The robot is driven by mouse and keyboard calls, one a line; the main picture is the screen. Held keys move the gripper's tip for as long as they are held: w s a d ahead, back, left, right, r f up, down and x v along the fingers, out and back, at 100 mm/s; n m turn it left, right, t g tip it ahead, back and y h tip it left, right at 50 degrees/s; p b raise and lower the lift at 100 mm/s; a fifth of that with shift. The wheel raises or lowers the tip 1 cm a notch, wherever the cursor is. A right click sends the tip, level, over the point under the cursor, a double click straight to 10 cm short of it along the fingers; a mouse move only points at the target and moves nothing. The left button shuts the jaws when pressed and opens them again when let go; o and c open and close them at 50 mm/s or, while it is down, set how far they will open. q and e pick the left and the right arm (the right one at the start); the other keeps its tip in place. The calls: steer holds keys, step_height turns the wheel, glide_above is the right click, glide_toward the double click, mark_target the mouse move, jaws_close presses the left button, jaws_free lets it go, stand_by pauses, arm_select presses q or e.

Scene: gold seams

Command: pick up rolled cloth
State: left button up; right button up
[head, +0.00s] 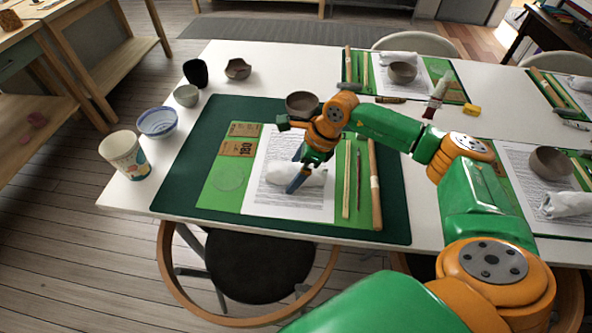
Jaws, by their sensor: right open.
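A white rolled cloth (282,174) lies on a printed white sheet (270,206) on the green mat in front of me. My right gripper (298,183) reaches down over the right part of the cloth. Its jaws are open, with a finger beside or across the cloth; I cannot tell if it touches. Part of the cloth is hidden behind the finger. My left gripper is not in view. Other rolled cloths lie on the sheets at the far place (400,58) and the right place (565,204).
A dark bowl (302,104) stands behind the sheet. Sticks and a wooden roller (375,187) lie right of the cloth. A paper cup (124,155), a blue-white bowl (157,122) and small bowls stand at the left edge. A chair (250,265) stands at the near edge.

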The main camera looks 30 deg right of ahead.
mark_target(293, 166)
steer(key=c, duration=1.3)
step_height(293, 166, up, 3)
steer(key=shift+r, duration=0.15)
steer(key=s+a+r, duration=0.2)
steer(key=s+r, duration=0.1)
steer(key=s, duration=0.1)
steer(key=s+a+r+b, duration=0.1)
steer(key=s+a+r, duration=0.5)
steer(key=s+r, duration=0.1)
steer(key=shift+s+b, duration=0.3)
steer(key=shift+b, duration=0.05)
